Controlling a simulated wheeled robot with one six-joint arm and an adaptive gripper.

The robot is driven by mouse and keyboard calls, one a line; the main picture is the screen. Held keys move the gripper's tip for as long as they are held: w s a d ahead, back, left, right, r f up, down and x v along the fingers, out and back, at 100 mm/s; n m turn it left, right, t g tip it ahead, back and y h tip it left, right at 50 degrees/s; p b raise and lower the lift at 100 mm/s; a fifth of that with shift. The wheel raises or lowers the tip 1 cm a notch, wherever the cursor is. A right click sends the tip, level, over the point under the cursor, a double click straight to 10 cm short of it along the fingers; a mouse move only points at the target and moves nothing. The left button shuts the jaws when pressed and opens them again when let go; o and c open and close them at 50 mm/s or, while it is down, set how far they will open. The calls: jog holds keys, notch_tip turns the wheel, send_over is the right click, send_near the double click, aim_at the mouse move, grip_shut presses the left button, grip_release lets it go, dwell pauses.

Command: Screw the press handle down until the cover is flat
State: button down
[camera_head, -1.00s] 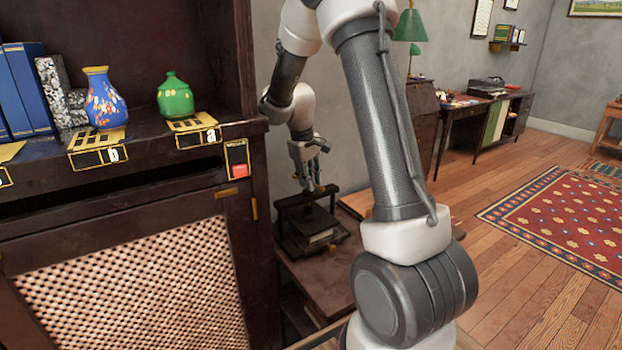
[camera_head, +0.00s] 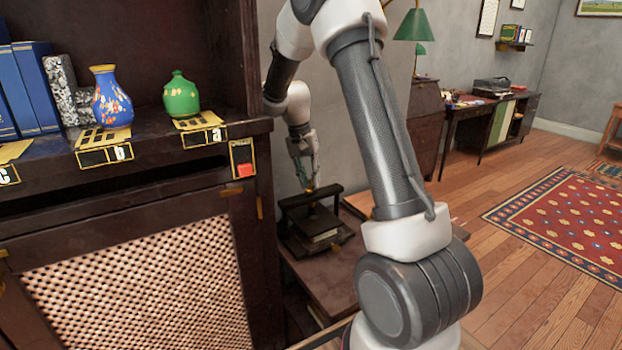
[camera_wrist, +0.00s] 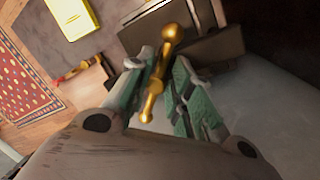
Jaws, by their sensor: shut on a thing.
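The book press (camera_head: 297,222) is a dark frame on a low wooden table beside the cabinet in the head view. Pale pages or a book (camera_head: 324,236) show under its plate; I cannot tell whether the cover is flat. My gripper (camera_head: 308,188) points down at the top of the press. In the wrist view, my gripper (camera_wrist: 158,82) is shut on the brass press handle (camera_wrist: 158,75), a bar with round knobs that stands between the green fingertips. Part of the dark press frame (camera_wrist: 205,50) shows behind it. The screw below the handle is mostly hidden.
The dark cabinet (camera_head: 130,225) stands close left of the press, with a blue vase (camera_head: 111,100) and a green jar (camera_head: 181,96) on its shelf. A grey wall is behind. Open wooden floor and a red rug (camera_head: 570,222) lie to the right.

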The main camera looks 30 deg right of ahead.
jog(key=m, duration=0.4)
jog(key=shift+w+a+m+g+y, duration=0.1)
jog(key=shift+w+m+g+y, duration=0.2)
jog(key=shift+w, duration=0.05)
jog(key=m, duration=0.3)
jog(key=shift+w+m+y, duration=0.25)
jog(key=shift+m+y, duration=0.15)
jog(key=m, duration=0.3)
jog(key=shift+w+y, duration=0.2)
jog(key=shift+y, duration=0.1)
jog(key=shift+w+d+m+y, duration=0.1)
jog(key=shift+d+m+y, duration=0.05)
jog(key=shift+m, duration=0.85)
jog(key=shift+w+d+m+y, duration=0.1)
jog(key=shift+m+y, duration=0.05)
jog(key=shift+m, duration=0.85)
jog(key=c, duration=1.5)
grip_release()
jog(key=shift+o, duration=0.2)
